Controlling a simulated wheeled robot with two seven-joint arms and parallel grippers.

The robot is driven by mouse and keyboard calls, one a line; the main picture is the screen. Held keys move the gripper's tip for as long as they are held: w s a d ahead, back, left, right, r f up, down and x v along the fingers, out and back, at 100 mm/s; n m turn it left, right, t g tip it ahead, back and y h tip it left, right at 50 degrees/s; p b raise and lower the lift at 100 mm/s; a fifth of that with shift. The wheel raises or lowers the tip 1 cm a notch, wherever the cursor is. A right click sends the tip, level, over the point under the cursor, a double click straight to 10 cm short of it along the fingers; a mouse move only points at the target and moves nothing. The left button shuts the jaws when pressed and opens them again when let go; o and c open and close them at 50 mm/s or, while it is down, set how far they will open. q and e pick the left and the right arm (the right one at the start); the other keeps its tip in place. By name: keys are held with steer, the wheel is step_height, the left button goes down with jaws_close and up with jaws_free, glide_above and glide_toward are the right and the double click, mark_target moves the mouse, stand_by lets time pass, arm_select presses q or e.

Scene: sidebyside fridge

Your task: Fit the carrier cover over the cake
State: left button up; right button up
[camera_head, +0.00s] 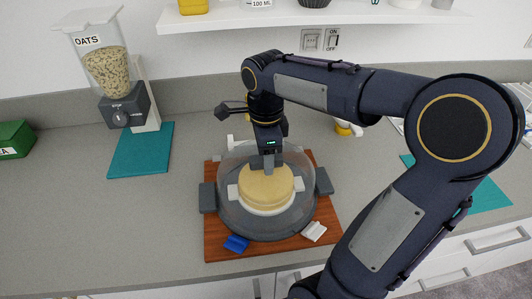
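The tan round cake (266,188) sits on a pale round base in the middle of a brown wooden board. The clear domed carrier cover (232,210) surrounds the cake in this view, with dark grey side handles at left (208,197) and right (324,181). I cannot tell whether its rim rests fully down. My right gripper (267,163) points down at the top middle of the cover. Its fingers overlap the cover's top, and their gap is hidden. My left gripper is not in view.
A blue clip (236,243) and a white clip (314,231) lie at the front of the wooden board (215,250). An oats dispenser (108,75) stands back left by a teal mat (140,150). A green box (14,140) is far left. The left counter (120,220) is clear.

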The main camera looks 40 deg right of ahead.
steer(key=shift+r, duration=0.1)
step_height(320, 180, up, 8)
steer(key=shift+f, duration=0.15)
stand_by(0.4)
stand_by(0.5)
